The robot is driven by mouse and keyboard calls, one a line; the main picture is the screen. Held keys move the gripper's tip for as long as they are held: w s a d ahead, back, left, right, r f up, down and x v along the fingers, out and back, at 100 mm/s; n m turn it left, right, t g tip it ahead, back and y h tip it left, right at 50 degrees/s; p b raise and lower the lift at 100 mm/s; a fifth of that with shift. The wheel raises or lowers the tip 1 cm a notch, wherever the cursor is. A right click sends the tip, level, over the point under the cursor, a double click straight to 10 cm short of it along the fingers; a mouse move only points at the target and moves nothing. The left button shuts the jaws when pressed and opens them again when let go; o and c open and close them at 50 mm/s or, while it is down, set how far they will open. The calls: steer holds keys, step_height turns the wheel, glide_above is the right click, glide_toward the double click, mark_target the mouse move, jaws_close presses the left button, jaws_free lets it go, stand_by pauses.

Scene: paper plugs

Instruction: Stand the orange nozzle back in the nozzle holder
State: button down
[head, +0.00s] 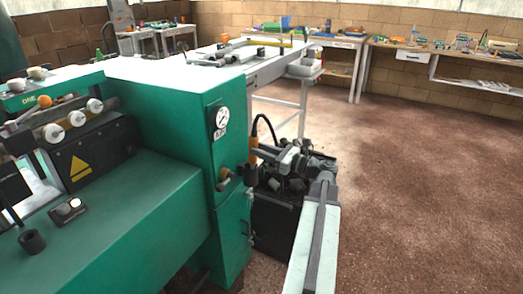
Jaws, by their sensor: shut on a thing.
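The orange nozzle (254,143) is upright beside the right side of the green machine, with a black hose looping up from its top. My gripper (262,151) reaches in from the right and is shut on the nozzle; the fingertips are small and partly hidden. A dark cup-like piece (251,173), which looks like the nozzle holder, is directly below the nozzle at the machine's side. I cannot tell whether the nozzle's lower end is inside it or just above it.
A white table (262,68) is behind. Brown floor (430,180) is open at right.

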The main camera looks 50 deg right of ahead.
steer(key=shift+f, duration=0.4)
steer(key=c, duration=1)
jaws_free()
steer(key=b+v, duration=0.1)
steer(key=v, duration=0.6)
steer(key=shift+s, duration=0.35)
